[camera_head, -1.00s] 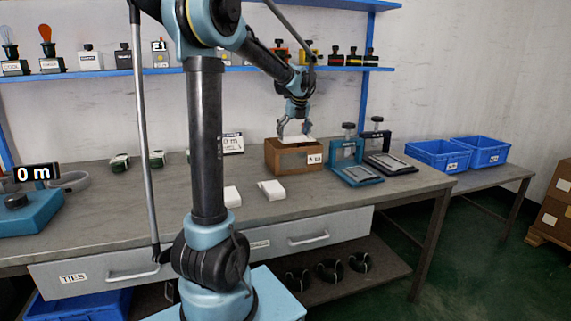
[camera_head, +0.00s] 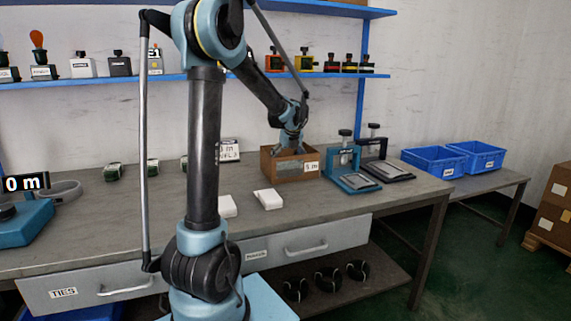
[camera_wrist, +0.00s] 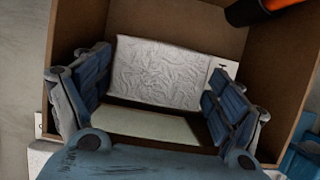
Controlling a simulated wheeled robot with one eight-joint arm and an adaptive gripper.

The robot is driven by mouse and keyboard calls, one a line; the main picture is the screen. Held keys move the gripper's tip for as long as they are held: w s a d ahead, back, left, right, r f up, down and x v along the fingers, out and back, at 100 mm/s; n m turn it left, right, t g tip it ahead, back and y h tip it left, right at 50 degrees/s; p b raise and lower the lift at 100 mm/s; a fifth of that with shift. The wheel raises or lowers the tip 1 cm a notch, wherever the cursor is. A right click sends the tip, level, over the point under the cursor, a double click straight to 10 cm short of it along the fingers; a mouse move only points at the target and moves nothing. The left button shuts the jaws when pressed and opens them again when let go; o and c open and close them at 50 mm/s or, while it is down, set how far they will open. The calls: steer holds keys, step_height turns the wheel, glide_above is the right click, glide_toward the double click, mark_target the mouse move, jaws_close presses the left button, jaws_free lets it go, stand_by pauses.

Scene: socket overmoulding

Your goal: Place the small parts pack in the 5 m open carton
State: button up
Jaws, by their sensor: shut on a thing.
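The open brown carton (camera_head: 284,172), with a white "5 m" label on its front, stands on the bench in the head view. Its inner walls (camera_wrist: 81,22) surround my gripper in the wrist view. My gripper (camera_head: 291,150) reaches down into the carton's opening. In the wrist view, its two blue fingers (camera_wrist: 158,95) are shut on the small parts pack (camera_wrist: 165,72), a white crinkled pack between them. The pack is inside the carton's walls. The head view hides the pack, and I cannot tell whether it touches the carton's floor.
White packs (camera_head: 268,199) lie on the bench in front of the carton. A blue press-like fixture (camera_head: 345,165) stands close to its right, with a dark one (camera_head: 383,160) beyond. Blue bins (camera_head: 434,160) are farther right. An orange and black thing (camera_wrist: 262,9) shows by the carton's rim.

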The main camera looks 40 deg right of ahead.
steer(key=shift+f, duration=0.45)
steer(key=shift+f, duration=0.6)
steer(key=o, duration=1)
steer(key=shift+r, duration=0.5)
steer(key=v, duration=1.2)
steer(key=shift+s+a+r, duration=0.1)
steer(key=shift+r, duration=0.05)
